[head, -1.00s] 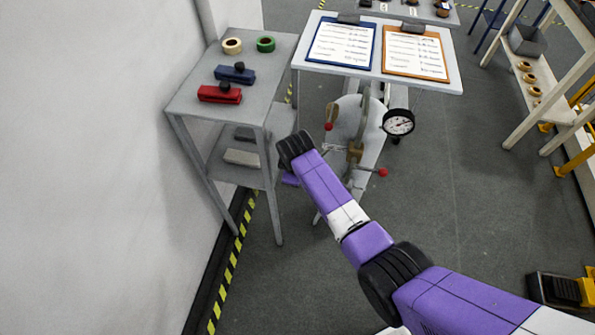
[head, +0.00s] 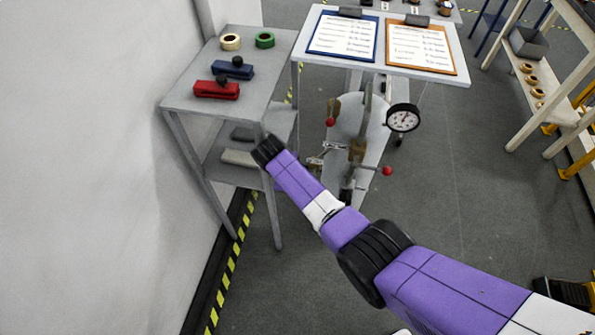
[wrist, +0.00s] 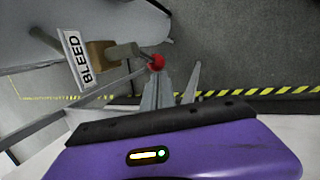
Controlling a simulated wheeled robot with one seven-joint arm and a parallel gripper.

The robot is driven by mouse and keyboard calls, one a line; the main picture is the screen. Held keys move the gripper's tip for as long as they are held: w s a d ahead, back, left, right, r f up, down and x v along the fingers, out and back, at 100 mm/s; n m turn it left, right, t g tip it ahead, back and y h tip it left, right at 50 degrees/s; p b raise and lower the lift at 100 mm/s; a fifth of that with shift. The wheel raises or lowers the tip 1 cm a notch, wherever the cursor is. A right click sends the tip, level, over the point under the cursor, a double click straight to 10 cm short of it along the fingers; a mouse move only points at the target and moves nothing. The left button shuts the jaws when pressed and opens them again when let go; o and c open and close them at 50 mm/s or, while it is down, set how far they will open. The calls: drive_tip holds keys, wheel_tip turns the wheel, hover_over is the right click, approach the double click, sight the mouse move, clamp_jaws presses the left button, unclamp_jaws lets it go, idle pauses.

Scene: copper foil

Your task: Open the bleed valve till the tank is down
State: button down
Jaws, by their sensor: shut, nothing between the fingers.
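The tank (head: 345,125) is a grey rounded body under the clipboard table. A brass valve (head: 333,106) on its left side has a lever with a red ball. A second brass valve (head: 357,151) has its red-ball lever pointing right. In the wrist view the bleed valve (wrist: 103,59) carries a white BLEED tag (wrist: 78,58), and its lever ends in a red ball (wrist: 156,62). The pressure gauge (head: 403,118) has an unreadable needle.
The clipboard table (head: 385,38) overhangs the tank. A wooden rack (head: 520,110) stands right. Floor between tank and rack is clear.

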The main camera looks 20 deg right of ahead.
drive_tip(key=shift+s+d+f+g+h+b, duration=0.2)
drive_tip(key=shift+s+d+f+h+b, duration=0.1)
drive_tip(key=shift+f+b, duration=0.15)
drive_tip(key=shift+s+d+f+g+h+b, duration=0.15)
drive_tip(key=shift+d+f+g+h+b, duration=0.05)
drive_tip(key=shift+d+f+h+b, duration=0.2)
drive_tip(key=shift+f, duration=0.1)
idle(0.5)
drive_tip(key=p+v, duration=0.1)
drive_tip(key=v, duration=0.6)
drive_tip(key=shift+a+r+p, duration=0.15)
drive_tip(key=shift+r+p, duration=0.2)
drive_tip(key=shift+r, duration=0.05)
